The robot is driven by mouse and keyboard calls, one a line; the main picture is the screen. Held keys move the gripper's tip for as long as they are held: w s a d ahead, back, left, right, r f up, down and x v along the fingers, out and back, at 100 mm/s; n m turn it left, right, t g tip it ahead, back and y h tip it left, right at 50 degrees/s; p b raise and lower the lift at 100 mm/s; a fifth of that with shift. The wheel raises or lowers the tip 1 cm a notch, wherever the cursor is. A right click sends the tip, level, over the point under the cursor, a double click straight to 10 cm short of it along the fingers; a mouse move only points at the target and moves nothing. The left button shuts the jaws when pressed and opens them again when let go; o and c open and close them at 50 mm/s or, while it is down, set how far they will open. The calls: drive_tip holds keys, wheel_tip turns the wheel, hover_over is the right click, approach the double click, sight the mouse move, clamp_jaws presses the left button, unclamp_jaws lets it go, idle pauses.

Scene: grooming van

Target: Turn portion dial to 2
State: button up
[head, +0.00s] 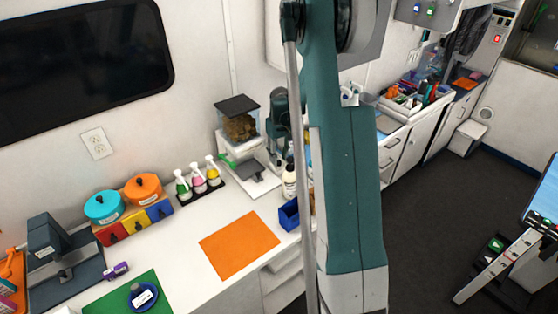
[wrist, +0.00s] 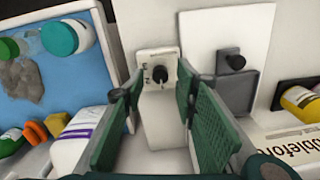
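The portion dial (wrist: 160,74) is a small black knob on a white panel with dark marks at its left in the wrist view. The marks are too small to read, and I cannot tell which one the knob points to. My gripper (wrist: 160,84) is open, with one green finger on each side of the dial. A gap shows on both sides of the knob, so the fingers do not appear shut on it. In the head view, a dispenser with a clear, dark-lidded hopper of brown pieces (head: 239,128) stands against the wall; my arm hides part of that area.
At left are a blue surface (wrist: 90,84) with jars and a white bottle (wrist: 76,140). Squeeze bottles (head: 198,178) stand left of the dispenser. An orange mat (head: 239,245) lies on the counter, bare.

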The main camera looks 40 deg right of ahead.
drive_tip(key=shift+f, duration=0.9)
drive_tip(key=c, duration=0.9)
